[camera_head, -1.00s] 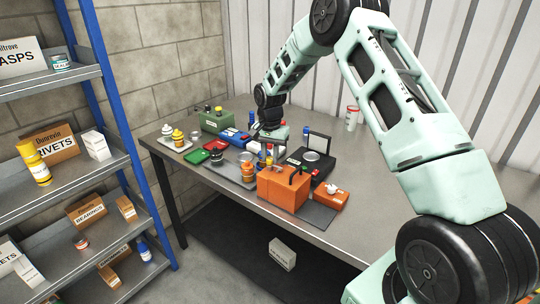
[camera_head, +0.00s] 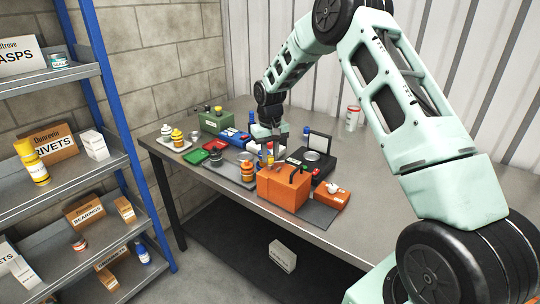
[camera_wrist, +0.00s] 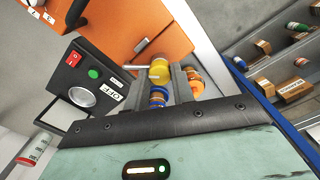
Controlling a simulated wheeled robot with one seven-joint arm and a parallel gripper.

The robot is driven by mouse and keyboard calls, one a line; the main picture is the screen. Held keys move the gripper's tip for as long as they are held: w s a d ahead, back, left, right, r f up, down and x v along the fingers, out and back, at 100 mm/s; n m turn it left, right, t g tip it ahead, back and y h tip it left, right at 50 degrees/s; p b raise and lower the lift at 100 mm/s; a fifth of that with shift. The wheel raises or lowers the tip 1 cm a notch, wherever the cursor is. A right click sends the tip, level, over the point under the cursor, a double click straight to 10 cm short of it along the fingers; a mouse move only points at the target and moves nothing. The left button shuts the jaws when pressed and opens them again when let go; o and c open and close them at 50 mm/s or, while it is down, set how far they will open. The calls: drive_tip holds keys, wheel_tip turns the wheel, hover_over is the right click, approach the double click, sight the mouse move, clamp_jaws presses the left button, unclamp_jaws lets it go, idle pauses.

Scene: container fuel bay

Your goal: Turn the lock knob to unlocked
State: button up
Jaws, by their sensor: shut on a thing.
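In the wrist view my gripper (camera_wrist: 172,82) is shut around a round yellow knob (camera_wrist: 159,71), which shows at the fingertips. A thin grey bar sticks out to its left. Blue and orange round parts show beside the fingers, partly hidden. I cannot read a locked or unlocked mark at the knob. An orange box (camera_wrist: 145,35) lies just beyond it. In the head view my gripper (camera_head: 267,147) is low over the bench, behind the orange box (camera_head: 283,189), and the knob is mostly hidden there.
A black device (camera_wrist: 92,78) with a red switch, green button and OFF label stands close beside my gripper. The workbench (camera_head: 375,195) also holds a green box (camera_head: 215,122), a blue case and several small jars. Shelves (camera_head: 75,165) stand at the left.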

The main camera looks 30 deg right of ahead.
sight(270, 157)
drive_tip(key=n, duration=0.3)
drive_tip(key=shift+r+n, duration=0.1)
drive_tip(key=shift+n, duration=0.2)
drive_tip(key=shift+w+n, duration=0.1)
drive_tip(key=shift+n, duration=1.7)
drive_tip(key=o, duration=1)
wheel_tip(270, 157, up, 17)
drive_tip(key=b, duration=0.4)
drive_tip(key=shift+r, duration=0.2)
